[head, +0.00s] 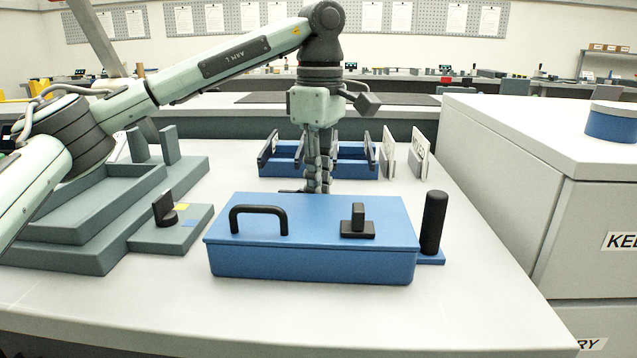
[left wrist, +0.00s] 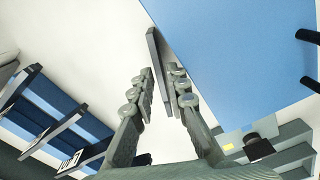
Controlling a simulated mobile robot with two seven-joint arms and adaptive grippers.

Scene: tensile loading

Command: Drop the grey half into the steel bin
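My left gripper (head: 318,188) points down at the table behind a blue lidded box. In the left wrist view its two fingers (left wrist: 162,88) stand apart, on either side of a flat, dark grey bar (left wrist: 157,55), which looks like the grey half. The bar lies close to the right finger, with a pale gap to the left finger. In the head view a dark piece (head: 289,190) shows by the fingertips, mostly hidden by the box. I cannot make out a steel bin. My right gripper is not in view.
The blue box (head: 311,265) with black handle stands in front of the gripper. A blue rack (head: 352,172) with upright plates is behind it. A grey stepped fixture (head: 80,240) is at left, a pale cabinet (head: 560,220) at right. The table's front right is clear.

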